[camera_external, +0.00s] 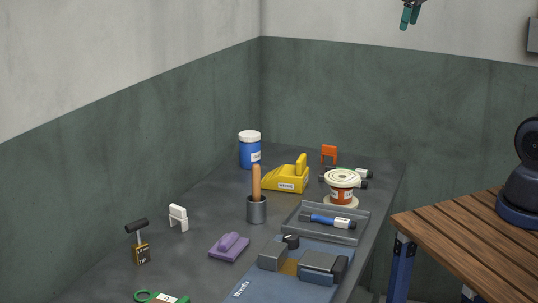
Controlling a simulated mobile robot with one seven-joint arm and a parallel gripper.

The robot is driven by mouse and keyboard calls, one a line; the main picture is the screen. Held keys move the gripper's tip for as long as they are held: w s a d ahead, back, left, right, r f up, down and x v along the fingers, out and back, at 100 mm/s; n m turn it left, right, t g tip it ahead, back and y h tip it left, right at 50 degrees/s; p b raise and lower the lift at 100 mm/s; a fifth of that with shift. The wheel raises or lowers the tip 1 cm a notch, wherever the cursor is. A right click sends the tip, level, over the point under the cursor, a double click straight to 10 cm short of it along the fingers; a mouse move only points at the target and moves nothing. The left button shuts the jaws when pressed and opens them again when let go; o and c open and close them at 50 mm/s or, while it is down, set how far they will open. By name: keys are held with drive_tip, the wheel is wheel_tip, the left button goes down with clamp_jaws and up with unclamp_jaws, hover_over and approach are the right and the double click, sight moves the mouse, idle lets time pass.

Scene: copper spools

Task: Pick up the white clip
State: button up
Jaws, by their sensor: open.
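The white clip (178,217) stands on the dark grey bench (205,209) at the left, near the green wall. It looks like a small upright arch with legs and is fully visible. The rest of the gripper is out of frame.
A black-topped tool with a yellow tag (142,254) stands left of the clip; a purple block (229,248) and grey cup with wooden handle (256,210) are to its right. An orange clip (329,154) stands at the back. Bench around the white clip is clear.

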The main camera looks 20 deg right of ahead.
drive_tip(key=w+a+f+n+g, duration=0.1)
drive_tip(key=w+a+f+n, duration=0.3)
drive_tip(key=a, duration=0.8)
drive_tip(key=w+a+f+n, duration=0.25)
drive_tip(key=w+a, duration=0.25)
drive_tip(key=a, duration=0.6)
drive_tip(key=w+a+f+n+g, duration=0.1)
drive_tip(key=w+a+f+n, duration=0.3)
drive_tip(key=a, duration=0.8)
drive_tip(key=n+g, duration=0.1)
drive_tip(key=n, duration=0.6)
approach(180, 212)
drive_tip(key=shift+w+r+m+h, duration=0.1)
drive_tip(key=shift+w+m+h, duration=0.2)
drive_tip(key=shift+w, duration=0.55)
drive_tip(key=shift+s+a+f, duration=0.2)
drive_tip(key=shift+a+f, duration=0.05)
drive_tip(key=shift+f, duration=0.3)
drive_tip(key=shift+w+d+f, duration=0.1)
drive_tip(key=shift+w+f, duration=0.05)
drive_tip(key=shift+f, duration=2.4)
drive_tip(key=shift+w+d+f, duration=0.1)
drive_tip(key=shift+w+f, duration=0.05)
drive_tip(key=shift+f, duration=2.4)
drive_tip(key=c, duration=1)
drive_tip(key=shift+c, duration=0.2)
